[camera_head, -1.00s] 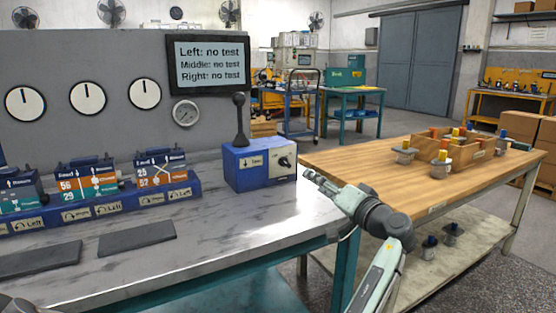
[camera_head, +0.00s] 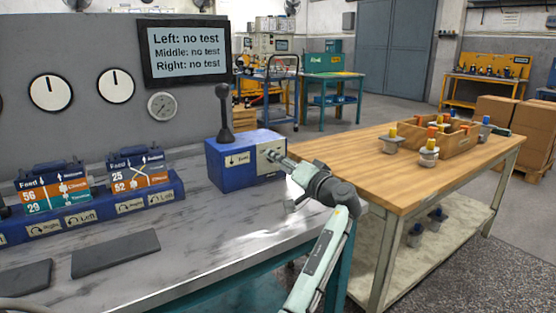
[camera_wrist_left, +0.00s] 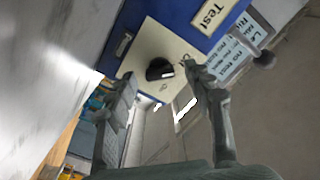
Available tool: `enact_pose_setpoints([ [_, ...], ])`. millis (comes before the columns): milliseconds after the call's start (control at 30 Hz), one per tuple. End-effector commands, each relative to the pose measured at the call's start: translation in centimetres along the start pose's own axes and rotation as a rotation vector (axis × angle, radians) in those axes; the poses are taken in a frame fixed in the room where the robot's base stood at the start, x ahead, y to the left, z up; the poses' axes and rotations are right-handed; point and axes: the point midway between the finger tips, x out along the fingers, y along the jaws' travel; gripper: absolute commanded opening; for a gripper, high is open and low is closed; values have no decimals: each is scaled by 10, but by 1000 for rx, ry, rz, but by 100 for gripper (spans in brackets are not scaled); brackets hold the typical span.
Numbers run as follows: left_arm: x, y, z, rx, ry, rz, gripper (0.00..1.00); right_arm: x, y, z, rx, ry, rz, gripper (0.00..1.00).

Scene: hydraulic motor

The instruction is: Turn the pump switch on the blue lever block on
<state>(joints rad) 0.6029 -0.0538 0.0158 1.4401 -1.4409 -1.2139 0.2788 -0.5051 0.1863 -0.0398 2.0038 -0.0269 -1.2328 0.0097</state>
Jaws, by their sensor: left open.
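The blue lever block (camera_head: 225,172) stands on the grey bench, with a black lever (camera_head: 225,115) upright on top. Its pump switch is hidden behind my gripper in the head view. In the left wrist view the switch is a black round knob (camera_wrist_left: 160,69) on a cream plate (camera_wrist_left: 150,50), with small marks beside it that I cannot read surely. My left gripper (camera_head: 272,156) is in front of the plate. Its open fingers (camera_wrist_left: 162,76) stand on either side of the knob, apart from it. My right gripper is out of view.
A wall screen (camera_head: 186,51) reads no test for left, middle and right. Blue-based labelled blocks (camera_head: 90,210) and dark mats (camera_head: 115,253) lie on the bench at left. A wooden table (camera_head: 400,180) with a crate (camera_head: 455,143) stands at right, close to my arm.

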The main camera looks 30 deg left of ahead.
Motion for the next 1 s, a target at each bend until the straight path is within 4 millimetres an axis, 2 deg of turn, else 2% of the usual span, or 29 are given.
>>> enact_pose_setpoints([
  [133, 10, 0, 0, -1, -1, 1, 52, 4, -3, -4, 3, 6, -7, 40],
  [400, 12, 0, 0, -1, -1, 1, 52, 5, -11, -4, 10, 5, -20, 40],
  [800, 12, 0, 0, -1, -1, 1, 2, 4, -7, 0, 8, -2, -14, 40],
  [1000, 12, 0, 0, 11, -1, 1, 2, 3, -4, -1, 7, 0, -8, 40],
])
